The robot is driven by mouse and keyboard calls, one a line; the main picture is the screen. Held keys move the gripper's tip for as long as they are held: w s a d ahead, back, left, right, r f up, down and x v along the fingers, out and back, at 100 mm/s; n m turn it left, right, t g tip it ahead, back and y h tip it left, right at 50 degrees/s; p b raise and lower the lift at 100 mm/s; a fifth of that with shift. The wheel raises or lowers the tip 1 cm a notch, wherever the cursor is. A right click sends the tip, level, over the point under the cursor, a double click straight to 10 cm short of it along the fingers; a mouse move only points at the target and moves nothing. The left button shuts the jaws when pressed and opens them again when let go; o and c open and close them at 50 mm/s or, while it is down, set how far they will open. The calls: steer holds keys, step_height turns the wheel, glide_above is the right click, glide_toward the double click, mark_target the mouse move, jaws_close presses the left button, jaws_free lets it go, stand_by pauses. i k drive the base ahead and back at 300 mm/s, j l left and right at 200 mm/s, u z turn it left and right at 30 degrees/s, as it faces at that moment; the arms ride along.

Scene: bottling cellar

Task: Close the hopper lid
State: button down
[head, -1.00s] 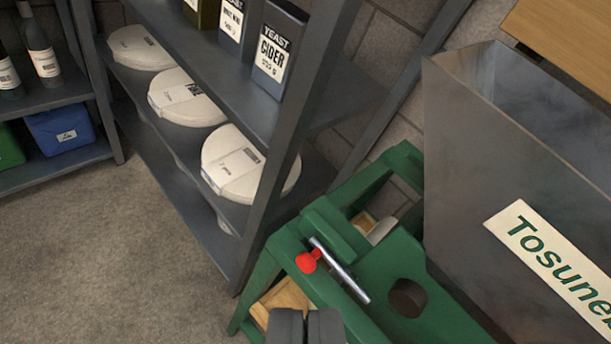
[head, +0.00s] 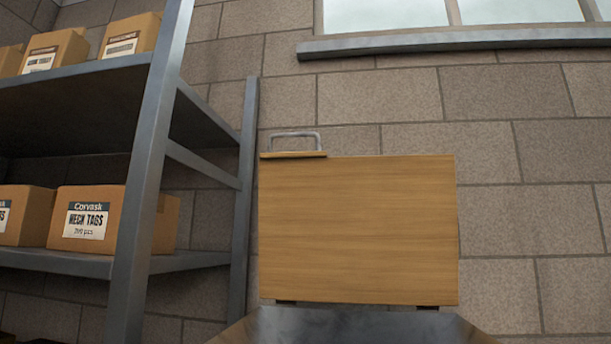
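The hopper lid (head: 358,230) is a flat wooden panel. It stands upright and open at the back of the hopper, in front of the block wall. A grey metal handle (head: 295,135) sits on a small wooden strip at its upper left corner. Two dark hinges show at its lower edge. Only the top of the grey metal hopper (head: 335,326) shows, at the bottom of the view. My gripper is not in view.
A grey metal shelf unit (head: 140,190) stands close on the left, with cardboard boxes (head: 95,218) on its shelves. A window sill (head: 455,43) runs along the wall above the lid. The space right of the lid shows only bare wall.

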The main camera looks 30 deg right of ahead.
mark_target(382, 230)
steer(key=l+z, duration=0.3)
steer(key=l, duration=0.35)
steer(key=l+z, duration=0.35)
steer(key=l, duration=0.35)
steer(key=i+l+z, duration=0.15)
steer(key=l+z, duration=0.15)
steer(key=l, duration=0.3)
